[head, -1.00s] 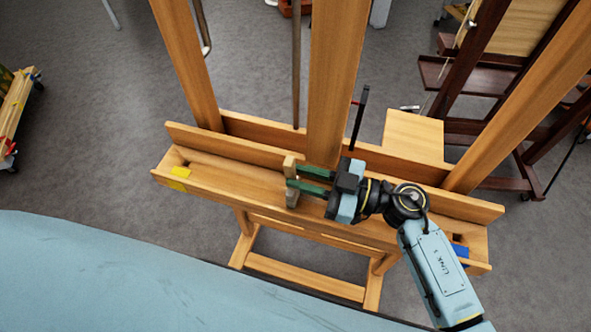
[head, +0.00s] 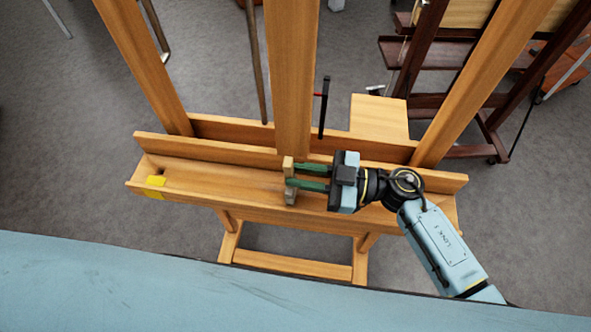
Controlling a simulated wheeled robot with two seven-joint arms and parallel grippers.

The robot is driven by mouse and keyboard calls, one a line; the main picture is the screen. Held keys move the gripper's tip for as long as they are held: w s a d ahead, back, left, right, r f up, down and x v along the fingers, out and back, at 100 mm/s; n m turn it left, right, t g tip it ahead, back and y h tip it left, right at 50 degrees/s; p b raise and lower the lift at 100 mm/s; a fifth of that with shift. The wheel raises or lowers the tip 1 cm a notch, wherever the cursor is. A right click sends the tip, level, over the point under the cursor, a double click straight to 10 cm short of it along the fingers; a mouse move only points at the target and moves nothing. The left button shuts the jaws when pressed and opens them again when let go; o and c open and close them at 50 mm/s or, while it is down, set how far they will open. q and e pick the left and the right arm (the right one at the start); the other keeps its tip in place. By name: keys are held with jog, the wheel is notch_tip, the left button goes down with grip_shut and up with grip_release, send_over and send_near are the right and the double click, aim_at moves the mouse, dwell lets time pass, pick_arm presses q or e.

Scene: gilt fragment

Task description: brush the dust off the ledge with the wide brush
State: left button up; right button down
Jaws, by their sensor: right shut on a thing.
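The ledge (head: 215,179) is the long wooden tray across the front of an easel. My right gripper (head: 291,176) is over the middle of the ledge, in front of the central post. Its green fingers are shut on the wide brush (head: 289,164), which has a pale wooden handle and a greyish lower end. The brush is upright, its lower end at or just above the ledge floor; contact is unclear. No dust can be made out at this size. My left gripper is not in view.
The central post (head: 290,80) rises behind the ledge. A yellow piece (head: 155,182) sits at the ledge's left end. A black upright piece with a red part (head: 324,108) and a wooden block (head: 378,116) are behind it. A darker easel (head: 425,52) stands back right.

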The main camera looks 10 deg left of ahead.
jog(key=shift+d+r+p, duration=0.15)
jog(key=shift+d+p, duration=0.25)
jog(key=shift+d, duration=1.45)
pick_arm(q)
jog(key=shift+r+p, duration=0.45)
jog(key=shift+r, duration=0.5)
pick_arm(e)
jog(key=d, duration=0.2)
jog(key=shift+d, duration=0.4)
